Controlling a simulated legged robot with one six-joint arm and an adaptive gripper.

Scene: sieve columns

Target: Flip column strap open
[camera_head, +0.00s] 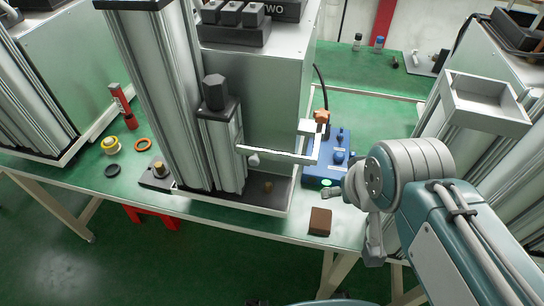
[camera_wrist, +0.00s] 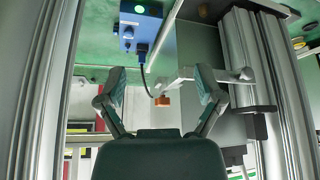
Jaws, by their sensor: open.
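The column strap (camera_head: 278,154) is a pale metal bar in the head view. It reaches right from the front of the grey column (camera_head: 168,90), then bends back toward an orange-brown knob (camera_head: 321,116). The strap also shows in the wrist view (camera_wrist: 184,76), partly behind the right finger, with the knob (camera_wrist: 162,101) between the fingers. My gripper (camera_head: 353,222) is right of and below the strap's bend in the head view. Its fingers are spread apart and empty in the wrist view (camera_wrist: 160,78). I cannot tell how far the strap lies beyond the fingertips.
A blue control box (camera_head: 326,170) with a black cable stands on the green bench behind my gripper. A brown block (camera_head: 320,221) lies near the bench's front edge. A second column machine with a grey tray (camera_head: 487,104) stands close on the right. Small rings lie at left.

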